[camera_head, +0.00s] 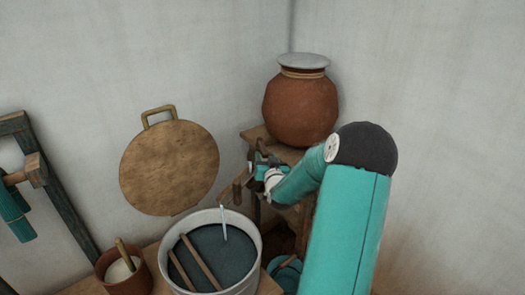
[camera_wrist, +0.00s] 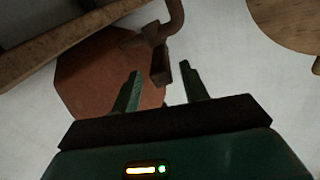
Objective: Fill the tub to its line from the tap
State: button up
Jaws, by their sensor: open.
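A brown clay pot (camera_head: 301,108) with a pale lid stands on a wooden stand in the corner; its side also shows in the wrist view (camera_wrist: 90,80). A brown tap (camera_wrist: 172,25) with a curved pipe and a short bar shows in front of it. My gripper (camera_wrist: 160,72) is open, the tap's bar appearing between its fingertips; I cannot tell whether they touch. In the head view my gripper (camera_head: 262,170) is below the pot, largely hiding the tap. A teal vessel (camera_head: 283,272), perhaps the tub, is low beneath, partly hidden by my arm. Its line and water level are not visible.
A white basin (camera_head: 253,262) of dark liquid, with two wooden sticks and a pale rod, stands left of the teal vessel. A small clay pot (camera_head: 113,281) is beside it. A round wooden board (camera_head: 168,168) is at the wall. A dark wooden frame (camera_head: 65,195) stands left.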

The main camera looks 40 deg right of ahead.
aim_at(263, 150)
jog(key=x, duration=0.5)
jog(key=shift+w, duration=0.2)
jog(key=shift+c, duration=0.2)
grip_shut()
